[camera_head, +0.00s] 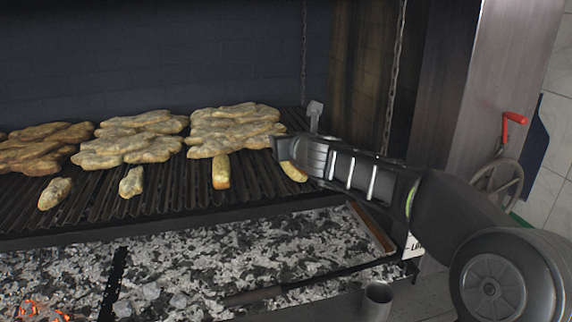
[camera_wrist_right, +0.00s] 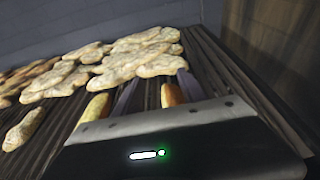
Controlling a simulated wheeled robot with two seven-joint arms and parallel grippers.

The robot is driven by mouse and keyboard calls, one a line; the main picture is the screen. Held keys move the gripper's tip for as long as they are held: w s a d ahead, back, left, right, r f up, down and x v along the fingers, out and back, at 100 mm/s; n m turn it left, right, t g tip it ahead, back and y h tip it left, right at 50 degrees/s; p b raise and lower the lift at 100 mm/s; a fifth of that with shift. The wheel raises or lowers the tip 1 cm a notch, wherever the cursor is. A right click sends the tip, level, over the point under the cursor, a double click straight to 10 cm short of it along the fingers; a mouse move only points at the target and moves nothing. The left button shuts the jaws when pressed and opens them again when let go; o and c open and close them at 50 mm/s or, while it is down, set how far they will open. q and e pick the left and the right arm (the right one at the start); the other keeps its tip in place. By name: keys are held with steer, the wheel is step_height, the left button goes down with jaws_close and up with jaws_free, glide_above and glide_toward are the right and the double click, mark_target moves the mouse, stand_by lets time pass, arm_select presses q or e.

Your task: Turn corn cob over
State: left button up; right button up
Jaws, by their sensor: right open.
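A yellow corn cob (camera_head: 293,172) lies on the grill at the right, partly hidden by my right gripper (camera_head: 297,132) in the head view. In the right wrist view that cob (camera_wrist_right: 171,95) shows between the two spread fingers of my right gripper (camera_wrist_right: 157,92), nearer the right finger. The gripper is open; I cannot tell whether it touches the cob. A second corn cob (camera_head: 220,170) lies to the left, in front of the meat, and shows outside the left finger in the wrist view (camera_wrist_right: 95,107). My left gripper is not in view.
Large browned meat pieces (camera_head: 233,128) lie in clusters along the back of the grill grate (camera_head: 100,197). Two small browned pieces (camera_head: 55,193) (camera_head: 131,181) lie left of the cobs. Ash and coals (camera_head: 200,255) lie below. A chain (camera_head: 395,80) hangs behind my right arm.

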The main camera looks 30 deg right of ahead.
steer(key=o, duration=0.6)
steer(key=shift+c, duration=0.2)
steer(key=shift+s+a+r+p, duration=0.1)
steer(key=shift+s+r+p, duration=0.2)
steer(key=shift+r+p, duration=0.25)
steer(key=s+a+r+p, duration=0.1)
steer(key=s+r+p, duration=0.3)
steer(key=r, duration=0.1)
steer(key=shift+a+p, duration=0.15)
steer(key=shift+p, duration=0.25)
